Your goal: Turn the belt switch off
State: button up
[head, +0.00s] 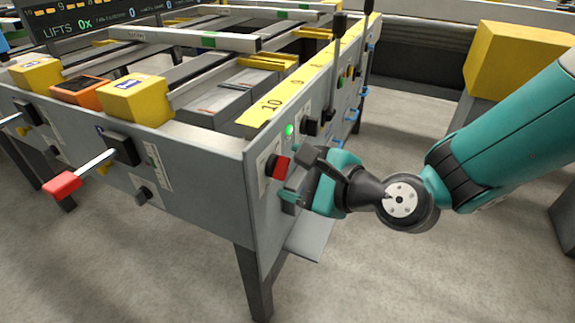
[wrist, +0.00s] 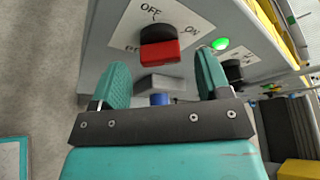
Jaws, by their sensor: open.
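The belt switch is a knob with a red part and a black part, on a white label plate on the table's end panel. It shows in the head view (head: 278,166) and in the wrist view (wrist: 159,48). The plate reads OFF above the knob and ON to its right; a third marking at left is partly hidden. I cannot tell which mark the knob points to. My gripper (head: 301,177) is open and empty just in front of the panel. In the wrist view its fingers (wrist: 162,60) stand either side of the knob, apparently not touching it.
A green lamp (wrist: 220,44) glows beside the switch. A blue button (wrist: 159,99) and a grey block sit below the knob. Another red-handled lever (head: 62,186) sticks out at left. A yellow block (head: 515,60) stands at right. The floor in front is clear.

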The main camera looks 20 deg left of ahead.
aim_at(279, 168)
jog(key=shift+x, duration=1.2)
jog(key=c, duration=0.9)
